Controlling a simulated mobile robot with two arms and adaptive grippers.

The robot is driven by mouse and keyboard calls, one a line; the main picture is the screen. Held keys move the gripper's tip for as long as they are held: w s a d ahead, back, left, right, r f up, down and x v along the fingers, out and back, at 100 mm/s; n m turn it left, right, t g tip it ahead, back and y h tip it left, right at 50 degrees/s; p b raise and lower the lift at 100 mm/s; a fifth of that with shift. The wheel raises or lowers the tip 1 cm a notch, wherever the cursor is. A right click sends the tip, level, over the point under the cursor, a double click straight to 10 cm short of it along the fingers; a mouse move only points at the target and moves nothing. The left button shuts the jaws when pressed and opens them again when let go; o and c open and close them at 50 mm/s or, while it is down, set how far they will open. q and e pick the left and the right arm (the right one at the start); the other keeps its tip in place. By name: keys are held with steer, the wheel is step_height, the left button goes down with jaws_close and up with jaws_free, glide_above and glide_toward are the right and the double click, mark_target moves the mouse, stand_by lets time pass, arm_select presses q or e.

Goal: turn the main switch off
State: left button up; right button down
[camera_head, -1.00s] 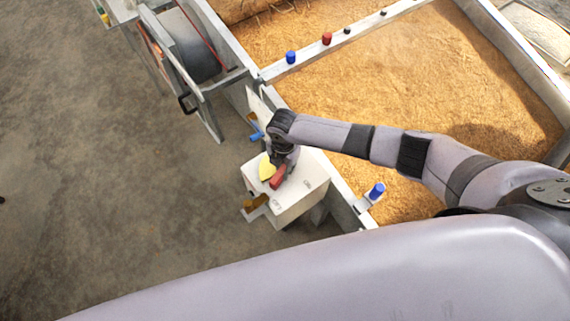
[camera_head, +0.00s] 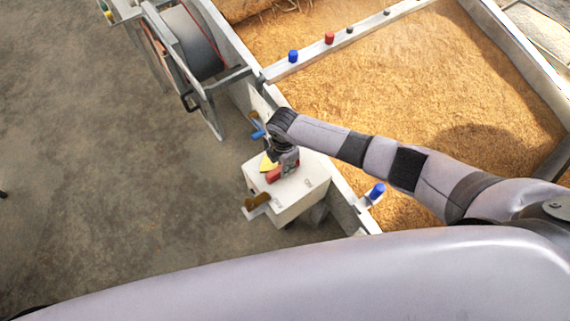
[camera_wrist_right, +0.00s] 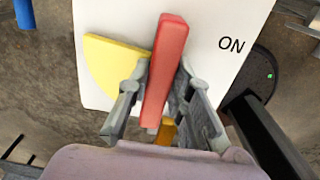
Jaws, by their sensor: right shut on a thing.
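The main switch is a white box (camera_head: 298,196) with a red handle (camera_head: 273,176) and a yellow plate (camera_head: 266,163) on its top face. In the right wrist view, the red handle (camera_wrist_right: 167,75) stands between the fingers of my right gripper (camera_wrist_right: 165,105), which is shut on it. The yellow plate (camera_wrist_right: 112,60) lies left of the handle, and the label "ON" (camera_wrist_right: 231,45) is printed to its right on the white face (camera_wrist_right: 210,20). In the head view, my right gripper (camera_head: 284,165) covers part of the handle. My left gripper is not in view.
A bed of brown grain (camera_head: 420,80) lies behind the box, inside grey walls. A blue knob (camera_head: 377,190) sits on the wall right of the box. A reel (camera_head: 190,42) stands at the upper left.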

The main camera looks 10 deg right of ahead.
steer(key=shift+w+d+r, duration=0.1)
steer(key=shift+w, duration=0.05)
steer(key=c, duration=1.4)
jaws_free()
steer(key=shift+c, duration=0.2)
step_height(320, 180, up, 12)
steer(key=shift+s, duration=0.2)
